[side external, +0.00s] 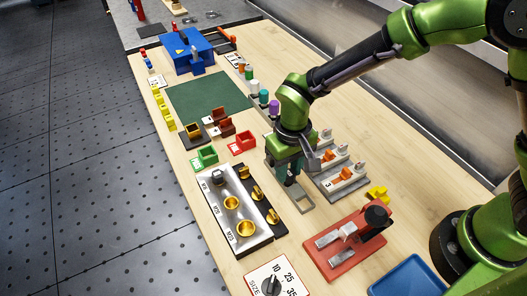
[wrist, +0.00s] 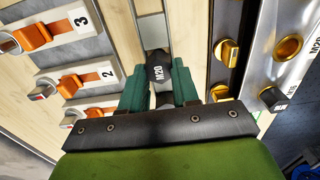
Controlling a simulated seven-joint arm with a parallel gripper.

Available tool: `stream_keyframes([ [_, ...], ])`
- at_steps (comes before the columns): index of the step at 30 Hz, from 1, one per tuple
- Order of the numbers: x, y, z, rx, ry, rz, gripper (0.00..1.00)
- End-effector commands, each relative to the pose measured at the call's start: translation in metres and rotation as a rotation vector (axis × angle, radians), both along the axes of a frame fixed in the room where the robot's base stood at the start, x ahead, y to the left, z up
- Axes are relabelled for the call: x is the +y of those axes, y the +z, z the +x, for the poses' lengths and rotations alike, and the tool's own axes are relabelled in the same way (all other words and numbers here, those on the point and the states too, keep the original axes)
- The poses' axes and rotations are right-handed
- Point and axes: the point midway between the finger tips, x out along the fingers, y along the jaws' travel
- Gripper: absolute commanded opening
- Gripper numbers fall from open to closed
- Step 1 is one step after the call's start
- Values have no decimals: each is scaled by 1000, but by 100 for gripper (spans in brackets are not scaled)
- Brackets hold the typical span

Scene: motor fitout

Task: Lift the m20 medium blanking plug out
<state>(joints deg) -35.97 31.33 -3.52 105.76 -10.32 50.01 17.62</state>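A grey metal holder (wrist: 152,32) runs beneath and beyond the plug. In the side view my gripper (side external: 291,176) points down at this narrow grey holder (side external: 301,202), between the black strip and the numbered units. The plug is hidden there.
Left of my gripper, a silver plate (side external: 219,204) has brass-ringed holes and one dark plug; a black strip (side external: 268,207) beside it carries brass parts. Numbered grey units with orange levers (side external: 328,184) stand close right. A red fixture (side external: 335,262) is in front.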

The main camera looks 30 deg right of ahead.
Motion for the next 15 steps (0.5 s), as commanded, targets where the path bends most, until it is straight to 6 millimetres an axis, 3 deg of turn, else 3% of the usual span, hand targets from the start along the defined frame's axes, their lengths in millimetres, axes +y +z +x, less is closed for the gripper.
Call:
stream_keyframes([
  [1,0,0,0,0,0,0,19],
  [5,0,0,0,0,0,0,1],
  [11,0,1,0,-1,0,0,1],
  [15,0,13,1,-3,1,2,1],
])
